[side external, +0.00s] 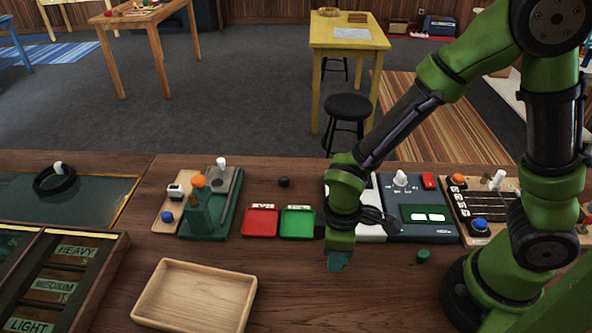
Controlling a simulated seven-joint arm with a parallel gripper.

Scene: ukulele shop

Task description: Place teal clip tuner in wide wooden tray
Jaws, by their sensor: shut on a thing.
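The teal clip tuner (337,261) is at the tip of my gripper (340,248), in the side external view. My gripper points down and is shut on the tuner. Most of the tuner is hidden by the gripper; only its lower part shows. I cannot tell whether it touches the table. The wide wooden tray (196,268) lies on the table to the left of my gripper and nearer the camera. It is pale, shallow and empty.
A red dish (260,221) and a green dish (297,222) sit left of my gripper. A green device (212,205) stands behind the tray. A labelled case (75,270) is at the left. A small green knob (423,256) lies right. Table between tray and gripper is clear.

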